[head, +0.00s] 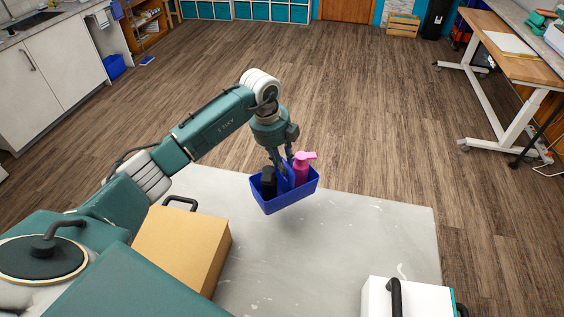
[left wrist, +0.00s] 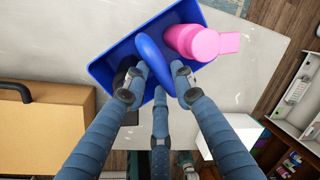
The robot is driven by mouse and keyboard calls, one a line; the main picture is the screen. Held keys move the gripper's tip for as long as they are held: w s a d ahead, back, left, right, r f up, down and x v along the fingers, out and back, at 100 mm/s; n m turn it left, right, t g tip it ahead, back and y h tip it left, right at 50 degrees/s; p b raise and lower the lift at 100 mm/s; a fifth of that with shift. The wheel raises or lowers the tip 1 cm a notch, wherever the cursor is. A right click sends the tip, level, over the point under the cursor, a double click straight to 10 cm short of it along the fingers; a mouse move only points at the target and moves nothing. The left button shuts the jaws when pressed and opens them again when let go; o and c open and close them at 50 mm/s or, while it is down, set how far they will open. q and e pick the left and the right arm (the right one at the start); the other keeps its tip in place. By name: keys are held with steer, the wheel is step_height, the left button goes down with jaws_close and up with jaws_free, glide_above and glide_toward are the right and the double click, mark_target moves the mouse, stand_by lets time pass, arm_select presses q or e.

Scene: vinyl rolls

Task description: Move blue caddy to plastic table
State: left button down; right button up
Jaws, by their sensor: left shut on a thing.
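The blue caddy (head: 290,200) hangs in the air from my left gripper (head: 279,168), over the far part of a pale grey table top (head: 330,245). It tilts a little and holds a pink pump bottle (head: 303,168) and a black bottle (head: 268,182). In the left wrist view, the gripper's fingers (left wrist: 158,90) close around the caddy's blue handle (left wrist: 152,62). The pink bottle (left wrist: 200,42) sits at the right end of the caddy, and the black one is partly hidden behind a finger. My right gripper is not in view.
A tan box (head: 180,245) with a dark handle stands at the table's left. A white case (head: 385,297) with a black handle stands at the near right. The table's middle is clear. A wooden workbench (head: 520,50) is at the far right.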

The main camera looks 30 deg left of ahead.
arm_select(q)
steer(key=b, duration=0.4)
glide_above(284, 188)
steer(key=shift+s+a+f, duration=0.15)
steer(key=shift+f, duration=1.25)
steer(key=shift+s+a+f, duration=0.1)
steer(key=shift+f, duration=1.3)
steer(key=shift+f+b, duration=0.35)
steer(key=shift+f, duration=0.4)
steer(key=shift+f, duration=0.3)
steer(key=shift+f+b, duration=0.1)
steer(key=shift+b, duration=0.2)
steer(key=shift+f+b, duration=0.4)
steer(key=shift+f, duration=0.35)
